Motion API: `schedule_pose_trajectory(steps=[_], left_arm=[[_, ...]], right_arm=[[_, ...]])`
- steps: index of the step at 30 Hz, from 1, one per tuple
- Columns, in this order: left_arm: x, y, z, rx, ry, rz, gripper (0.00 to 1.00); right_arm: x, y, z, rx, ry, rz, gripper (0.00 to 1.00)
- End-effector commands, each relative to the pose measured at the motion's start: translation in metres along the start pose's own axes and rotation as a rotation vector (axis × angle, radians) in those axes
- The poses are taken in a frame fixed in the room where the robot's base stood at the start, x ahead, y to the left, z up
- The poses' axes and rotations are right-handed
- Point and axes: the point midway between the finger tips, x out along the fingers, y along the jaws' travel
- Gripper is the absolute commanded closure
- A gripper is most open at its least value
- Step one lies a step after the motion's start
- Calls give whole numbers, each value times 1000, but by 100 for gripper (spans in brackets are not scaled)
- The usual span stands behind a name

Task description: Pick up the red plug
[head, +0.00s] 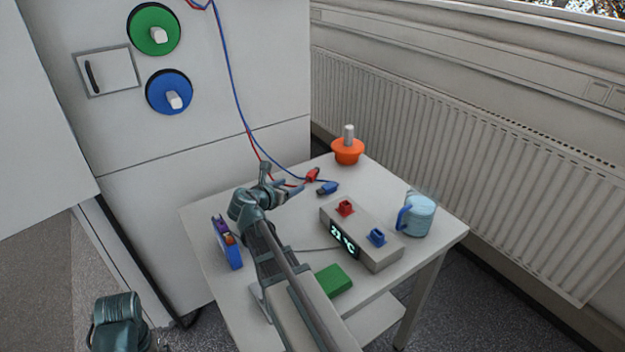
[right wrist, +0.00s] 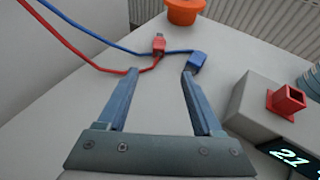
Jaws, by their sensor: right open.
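The red plug (head: 313,175) lies on the white table (head: 376,184) at the end of a red cable. In the right wrist view the red plug (right wrist: 158,43) is beyond my fingertips, roughly in line with the gap between them. My right gripper (head: 284,177) is open and empty, just short of the plug; its spread fingers (right wrist: 160,74) also show in the right wrist view. The blue plug (head: 327,188) lies close beside the red one, and in the right wrist view (right wrist: 197,61) it is just past the right fingertip. Part of my left arm shows at the lower left, without its fingers.
A grey box with a lit display (head: 361,242) and red and blue sockets stands to the right. An orange knobbed object (head: 347,151) is behind the plugs. A blue mug (head: 417,214), green block (head: 333,281) and blue device (head: 227,245) are also on the table.

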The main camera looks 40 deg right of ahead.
Motion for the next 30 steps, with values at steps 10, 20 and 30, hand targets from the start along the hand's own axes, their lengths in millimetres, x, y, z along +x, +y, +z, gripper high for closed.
schedule_pose_trajectory(steps=[10,20,30], left_arm=[[26,2,-2,0,0,0,0],[32,3,-2,0,0,0,0],[44,4,-3,0,0,0,0]], right_arm=[[63,1,-2,2,0,-3,32],[84,0,0,0,0,0,32],[107,3,-4,1,1,-2,32]])
